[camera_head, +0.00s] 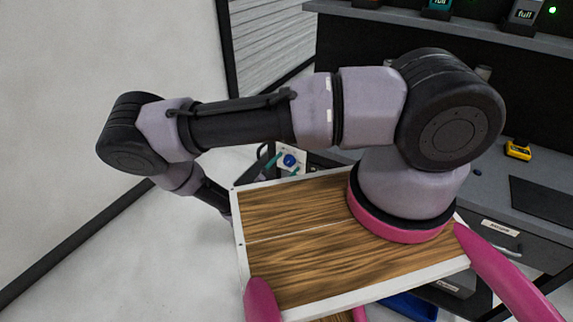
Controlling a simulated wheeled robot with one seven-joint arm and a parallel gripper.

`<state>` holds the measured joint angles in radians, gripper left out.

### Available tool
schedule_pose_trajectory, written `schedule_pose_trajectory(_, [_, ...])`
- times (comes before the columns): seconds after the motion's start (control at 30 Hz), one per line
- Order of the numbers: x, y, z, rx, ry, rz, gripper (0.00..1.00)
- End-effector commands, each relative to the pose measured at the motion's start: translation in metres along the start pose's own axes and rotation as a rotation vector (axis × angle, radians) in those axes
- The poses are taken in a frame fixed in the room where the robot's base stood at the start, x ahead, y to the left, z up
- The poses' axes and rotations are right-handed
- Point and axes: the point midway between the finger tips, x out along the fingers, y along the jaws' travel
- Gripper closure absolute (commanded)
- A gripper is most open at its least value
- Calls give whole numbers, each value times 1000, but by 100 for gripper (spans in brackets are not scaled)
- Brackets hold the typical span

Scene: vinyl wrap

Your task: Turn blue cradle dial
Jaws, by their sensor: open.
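A small round blue dial (289,160) shows on a pale panel just beyond the far edge of my wooden base top. My arm reaches out to the left and bends down behind that top. The end of my gripper (283,166) shows beside the dial, with dark parts and thin teal tips on either side of it. The jaws are open. I cannot tell whether the tips touch the dial. The gripper's body and the lower part of the panel are mostly hidden behind the wooden top.
A grey workbench (490,190) with drawers stands at the right, bearing a yellow device (518,150) and a dark mat (543,204). A shelf (470,37) above holds small display units. A blue bin (410,306) sits low down. The floor at the left is clear, beside a white wall.

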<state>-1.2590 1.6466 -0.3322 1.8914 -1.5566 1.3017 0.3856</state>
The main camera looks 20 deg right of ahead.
Motion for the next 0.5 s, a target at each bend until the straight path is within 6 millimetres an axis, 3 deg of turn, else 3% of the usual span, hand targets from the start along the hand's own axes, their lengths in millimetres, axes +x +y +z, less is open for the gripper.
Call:
schedule_pose_trajectory(0.03, [0, 0, 0, 0, 0, 0, 20])
schedule_pose_trajectory(0.23, [0, 0, 0, -1, 0, 0, 97])
schedule_pose_trajectory(0.27, [0, 0, 0, -1, 0, 0, 100])
schedule_pose_trajectory(0.5, [0, 0, 0, -23, 0, 0, 100])
